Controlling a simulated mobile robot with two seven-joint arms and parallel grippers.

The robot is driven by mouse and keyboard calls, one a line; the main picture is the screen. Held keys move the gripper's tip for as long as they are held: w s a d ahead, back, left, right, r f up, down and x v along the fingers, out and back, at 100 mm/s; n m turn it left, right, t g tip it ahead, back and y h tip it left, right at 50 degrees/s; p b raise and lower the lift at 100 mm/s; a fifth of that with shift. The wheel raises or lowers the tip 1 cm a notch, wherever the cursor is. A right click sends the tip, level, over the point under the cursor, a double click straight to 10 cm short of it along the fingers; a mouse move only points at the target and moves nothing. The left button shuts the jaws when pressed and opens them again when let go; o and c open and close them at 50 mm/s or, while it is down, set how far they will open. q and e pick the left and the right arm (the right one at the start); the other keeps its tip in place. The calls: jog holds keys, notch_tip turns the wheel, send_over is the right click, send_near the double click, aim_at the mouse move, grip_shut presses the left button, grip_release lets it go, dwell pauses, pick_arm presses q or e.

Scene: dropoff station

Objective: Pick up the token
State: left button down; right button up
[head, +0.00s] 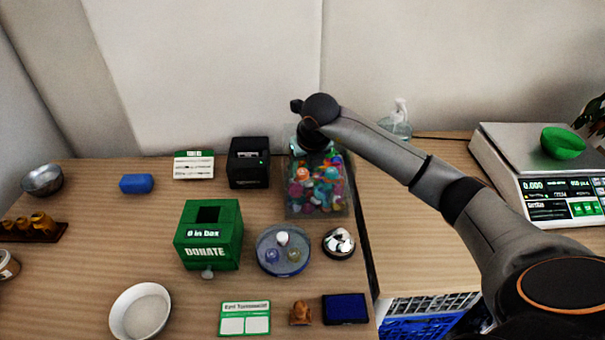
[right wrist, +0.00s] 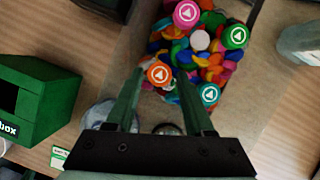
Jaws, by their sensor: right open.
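A clear bin (head: 318,212) at the back middle of the wooden counter holds many coloured tokens (head: 312,190). In the right wrist view, several larger round tokens with a white triangle mark lie on the pile: orange (right wrist: 159,74), pink (right wrist: 186,14), green (right wrist: 236,36) and teal (right wrist: 209,94). My right gripper (right wrist: 160,80) is open above the bin, its fingers pointing at the pile with the orange token between their tips in the picture. In the head view my right arm hides the gripper's fingers. Nothing shows held. My left gripper is not in view.
A green donation box (head: 208,245), a black printer (head: 248,165), a round dish (head: 284,268) and a bell (head: 339,243) stand left of or in front of the bin. A scale (head: 560,190) with a green bowl (head: 563,144) is at right. A soap bottle (head: 397,122) stands behind my arm.

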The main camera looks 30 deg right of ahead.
jog(key=shift+w+f, duration=0.1)
jog(key=shift+f, duration=0.2)
jog(key=shift+c, duration=0.3)
grip_shut()
jog(key=shift+r, duration=0.1)
